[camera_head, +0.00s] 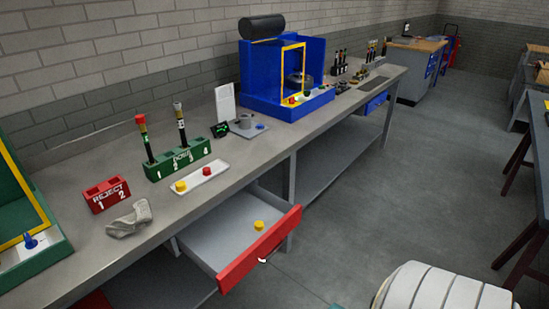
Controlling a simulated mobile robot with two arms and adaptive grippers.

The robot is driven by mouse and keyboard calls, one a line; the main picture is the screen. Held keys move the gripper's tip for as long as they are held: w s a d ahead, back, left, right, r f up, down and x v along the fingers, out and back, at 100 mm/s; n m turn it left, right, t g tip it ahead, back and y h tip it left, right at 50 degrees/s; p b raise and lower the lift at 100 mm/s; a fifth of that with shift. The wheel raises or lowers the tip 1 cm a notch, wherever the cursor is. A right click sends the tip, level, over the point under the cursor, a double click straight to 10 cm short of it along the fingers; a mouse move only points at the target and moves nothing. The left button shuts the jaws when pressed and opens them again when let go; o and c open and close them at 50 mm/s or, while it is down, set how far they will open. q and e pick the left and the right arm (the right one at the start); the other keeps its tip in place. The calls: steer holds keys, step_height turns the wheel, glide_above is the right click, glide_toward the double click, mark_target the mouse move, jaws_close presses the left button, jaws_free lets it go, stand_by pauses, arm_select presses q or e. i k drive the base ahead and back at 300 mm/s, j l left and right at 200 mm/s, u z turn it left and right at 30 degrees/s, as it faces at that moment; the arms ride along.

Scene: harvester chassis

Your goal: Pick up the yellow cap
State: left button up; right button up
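Two yellow caps show in the head view. One yellow cap (258,225) lies inside the open grey drawer (215,236) with a red front, below the workbench. Another yellow cap (181,186) sits on a white tray (214,179) on the bench, beside a red cap (207,171). Neither of my grippers is in view, and nothing is seen touching either cap.
A green numbered rack (178,163) holds two upright tools behind the tray. A red REJECT block (106,196) and crumpled grey cloth (130,219) lie left of it. A blue fixture (269,80) stands farther along the bench.

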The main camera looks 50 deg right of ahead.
mark_target(258, 226)
steer(key=z, duration=1.35)
